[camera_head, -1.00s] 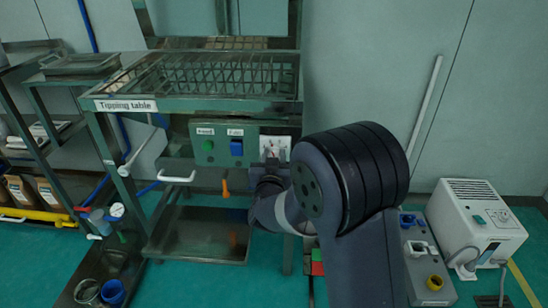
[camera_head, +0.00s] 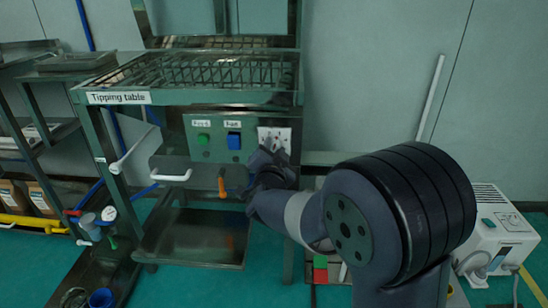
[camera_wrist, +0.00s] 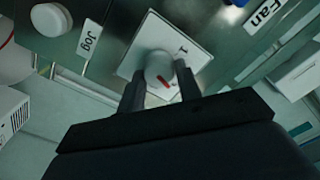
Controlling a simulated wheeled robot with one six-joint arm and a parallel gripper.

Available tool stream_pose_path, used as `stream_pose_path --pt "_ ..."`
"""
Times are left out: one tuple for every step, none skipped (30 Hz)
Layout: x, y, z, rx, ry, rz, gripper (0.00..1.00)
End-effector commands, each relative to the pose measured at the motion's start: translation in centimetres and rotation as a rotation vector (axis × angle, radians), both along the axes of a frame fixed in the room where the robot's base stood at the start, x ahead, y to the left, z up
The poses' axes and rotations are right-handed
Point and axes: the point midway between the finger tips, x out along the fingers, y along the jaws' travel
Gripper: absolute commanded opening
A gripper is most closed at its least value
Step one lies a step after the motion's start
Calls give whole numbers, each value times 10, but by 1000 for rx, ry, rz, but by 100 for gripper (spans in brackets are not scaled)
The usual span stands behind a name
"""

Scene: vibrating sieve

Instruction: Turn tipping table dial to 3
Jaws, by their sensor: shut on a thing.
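The tipping table (camera_head: 230,97) stands at the left with a green control panel (camera_head: 218,150) under its front edge. Its dial has a white square face (camera_head: 281,136) at the panel's right end, partly hidden by my gripper (camera_head: 270,162). In the wrist view the dial knob (camera_wrist: 158,66) is round and pale with a short red mark, and a "1" shows on the white plate (camera_wrist: 176,40). My gripper (camera_wrist: 160,82) is shut on the knob, one finger on each side. The other numbers are hidden or too small to read.
A green button (camera_head: 203,139) and a blue switch (camera_head: 234,141) sit left of the dial. An orange-handled valve (camera_head: 221,187) and a white handle (camera_head: 174,176) are below. A white machine (camera_head: 495,232) stands on the floor at right.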

Motion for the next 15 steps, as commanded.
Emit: stream_pose_path --pt "0 0 -3 22 1 0 10" --pt "0 0 -3 35 0 0 10" --pt "0 0 -3 51 0 0 10" --pt "0 0 -3 60 -1 0 10" --pt "0 0 -2 69 -1 0 10" --pt "0 0 -2 80 -1 0 10" --pt "0 0 -2 87 -2 0 10" --pt "0 0 -2 92 -2 0 10" --pt "0 0 -2 98 -2 0 10" --pt "0 0 -1 102 -2 0 10" --pt "0 0 -1 105 -2 0 10" --pt "0 0 -1 108 -2 0 10" --pt "0 0 -1 110 -2 0 10" --pt "0 0 -1 111 -2 1 10" --pt "0 0 -1 112 -2 1 10"
